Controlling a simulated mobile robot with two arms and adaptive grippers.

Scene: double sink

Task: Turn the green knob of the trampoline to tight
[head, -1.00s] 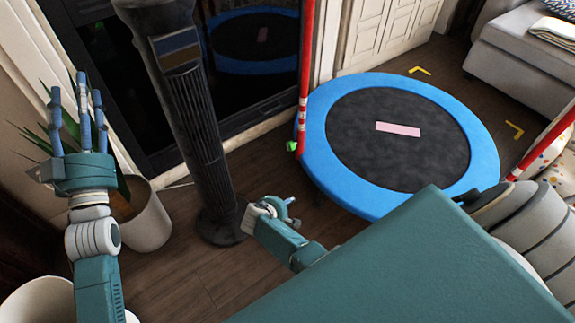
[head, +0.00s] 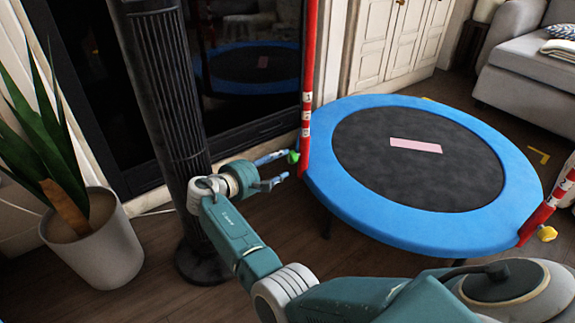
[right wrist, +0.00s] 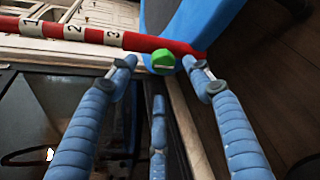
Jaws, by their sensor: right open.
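The trampoline (head: 345,210) has a blue rim, a black mat and red posts. The green knob (head: 293,157) sits low on its left red post (head: 306,100). My right gripper (head: 282,168) is open beside the knob, its fingertips close to it. In the right wrist view the green knob (right wrist: 163,61) lies between the spread blue fingers of my right gripper (right wrist: 160,75), just ahead of the tips. I cannot tell whether any finger touches it. The red post (right wrist: 150,43) there bears white bands numbered 1, 2 and 3. My left gripper is out of view.
A black tower fan (head: 165,100) stands left of my right forearm. A potted plant (head: 92,245) is at the far left. Another red post (head: 545,215) with a yellow knob (head: 547,234) is at the right. Wooden floor is clear below the trampoline.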

